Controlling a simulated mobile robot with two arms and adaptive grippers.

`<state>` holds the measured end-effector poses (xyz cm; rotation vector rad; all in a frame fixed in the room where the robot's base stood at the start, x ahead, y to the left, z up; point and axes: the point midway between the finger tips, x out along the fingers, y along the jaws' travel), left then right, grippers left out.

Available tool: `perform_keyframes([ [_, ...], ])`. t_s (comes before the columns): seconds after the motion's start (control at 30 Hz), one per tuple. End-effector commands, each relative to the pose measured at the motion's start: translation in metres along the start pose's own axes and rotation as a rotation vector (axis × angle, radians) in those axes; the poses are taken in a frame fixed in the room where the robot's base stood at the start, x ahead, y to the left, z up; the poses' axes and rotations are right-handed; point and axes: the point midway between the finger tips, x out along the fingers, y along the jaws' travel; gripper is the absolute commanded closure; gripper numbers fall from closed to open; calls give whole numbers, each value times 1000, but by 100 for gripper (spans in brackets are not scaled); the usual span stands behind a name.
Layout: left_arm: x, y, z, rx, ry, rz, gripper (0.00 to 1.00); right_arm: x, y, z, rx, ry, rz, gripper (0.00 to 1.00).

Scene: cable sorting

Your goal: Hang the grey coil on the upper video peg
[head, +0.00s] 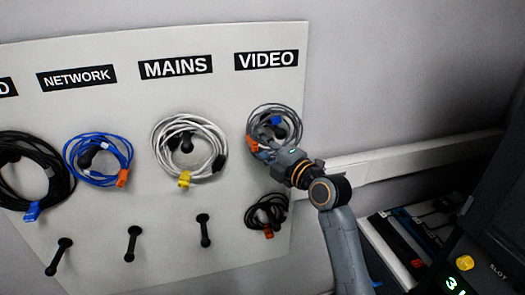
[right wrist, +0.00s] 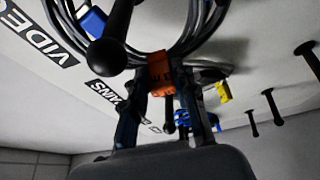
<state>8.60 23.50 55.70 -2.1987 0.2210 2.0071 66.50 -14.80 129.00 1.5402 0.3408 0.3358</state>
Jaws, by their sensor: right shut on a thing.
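The grey coil (head: 292,118), with a blue plug and an orange plug, is at the upper video peg under the VIDEO label. My right gripper (head: 262,149) is at its lower edge. In the right wrist view the gripper (right wrist: 170,80) is shut on the coil at its orange plug (right wrist: 162,72). The grey coil (right wrist: 205,25) arcs above the fingers there. The black upper video peg (right wrist: 108,55) shows inside the loop's outline, its round end toward the camera. Whether the coil's weight rests on the peg cannot be told. My left gripper is not in view.
A black coil (head: 266,212) hangs on the lower video peg. A white coil (head: 160,147), a blue coil (head: 70,152) and a black coil (head: 58,190) hang left of it. Lower pegs (head: 203,230) there are bare. A dark machine (head: 485,235) stands at the right.

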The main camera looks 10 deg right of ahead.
Motion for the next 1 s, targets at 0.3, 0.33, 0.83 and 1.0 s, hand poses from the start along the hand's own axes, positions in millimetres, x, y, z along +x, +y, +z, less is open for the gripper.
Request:
perform_keyframes([
  [0.3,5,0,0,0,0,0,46,21,-2,9,1,-1,3,100],
  [0.33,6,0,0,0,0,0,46,23,-2,9,1,-1,4,100],
  [0.83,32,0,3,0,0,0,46,29,-26,12,-1,0,3,100],
  [1.0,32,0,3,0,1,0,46,29,-27,12,-1,0,1,100],
])
